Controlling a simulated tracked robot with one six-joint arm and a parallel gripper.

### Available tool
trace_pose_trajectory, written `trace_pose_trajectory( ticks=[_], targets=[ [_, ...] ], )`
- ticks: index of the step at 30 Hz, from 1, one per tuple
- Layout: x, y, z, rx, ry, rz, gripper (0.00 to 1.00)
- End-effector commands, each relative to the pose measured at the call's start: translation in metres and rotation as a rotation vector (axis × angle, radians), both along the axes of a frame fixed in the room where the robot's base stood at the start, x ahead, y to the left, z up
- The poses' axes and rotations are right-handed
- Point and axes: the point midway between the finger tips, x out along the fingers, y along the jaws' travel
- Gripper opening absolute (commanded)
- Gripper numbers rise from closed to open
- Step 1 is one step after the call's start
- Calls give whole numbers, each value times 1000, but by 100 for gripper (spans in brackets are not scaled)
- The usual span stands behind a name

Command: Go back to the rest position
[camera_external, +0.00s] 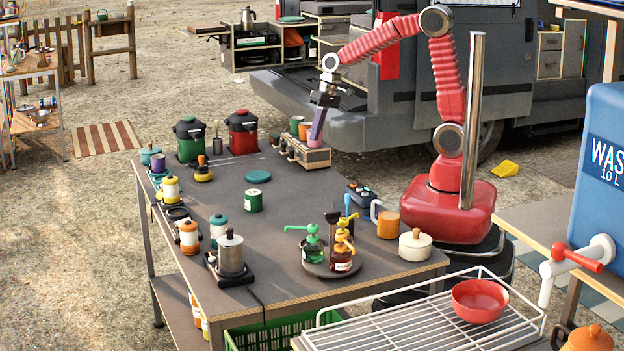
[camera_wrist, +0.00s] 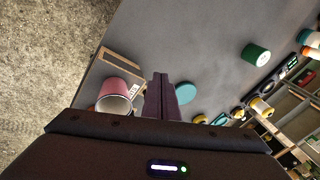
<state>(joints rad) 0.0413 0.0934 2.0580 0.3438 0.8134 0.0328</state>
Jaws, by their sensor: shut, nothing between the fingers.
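My gripper (camera_external: 316,136) hangs from the red arm above the far right part of the dark table (camera_external: 300,215), its purple fingers pointing down. In the wrist view the fingers of my gripper (camera_wrist: 160,78) are together with nothing between them. A pink cup (camera_external: 315,142) stands in a small wooden rack (camera_external: 310,156) at the fingertips in the outside view. In the wrist view the pink cup (camera_wrist: 118,92) is to the left of the fingers, apart from them. The fingers partly hide the cup in the outside view.
Green (camera_external: 189,140) and red (camera_external: 242,132) canisters stand at the table's far edge. A steel post (camera_external: 472,120) rises beside my arm. The van's bumper (camera_external: 310,105) is behind the gripper.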

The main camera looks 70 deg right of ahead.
Motion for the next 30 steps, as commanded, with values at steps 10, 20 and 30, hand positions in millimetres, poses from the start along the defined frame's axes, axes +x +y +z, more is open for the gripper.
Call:
trace_pose_trajectory(
  ticks=[10,20,30],
  targets=[
    [-78,-16,28,-121,-27,112,0],
    [-141,-32,46,-225,-73,186,0],
    [-189,-43,63,-307,-162,222,0]
  ],
)
